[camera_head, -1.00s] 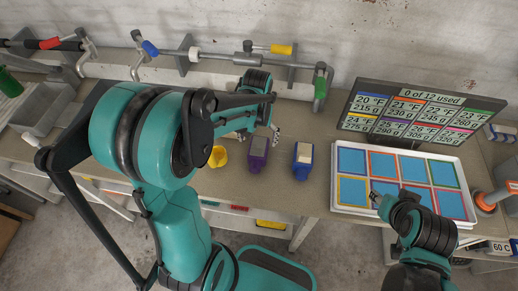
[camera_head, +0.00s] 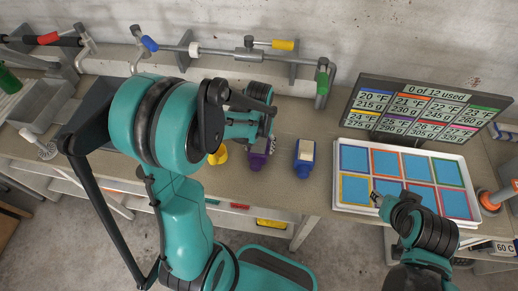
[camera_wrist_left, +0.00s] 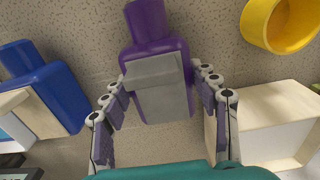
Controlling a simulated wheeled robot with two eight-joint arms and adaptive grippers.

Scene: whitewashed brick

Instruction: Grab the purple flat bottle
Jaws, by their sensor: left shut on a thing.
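The white tray (camera_head: 340,207) with coloured squares and a display board (camera_head: 420,112) are at the right. A pipe rail (camera_head: 225,53) runs along the back.

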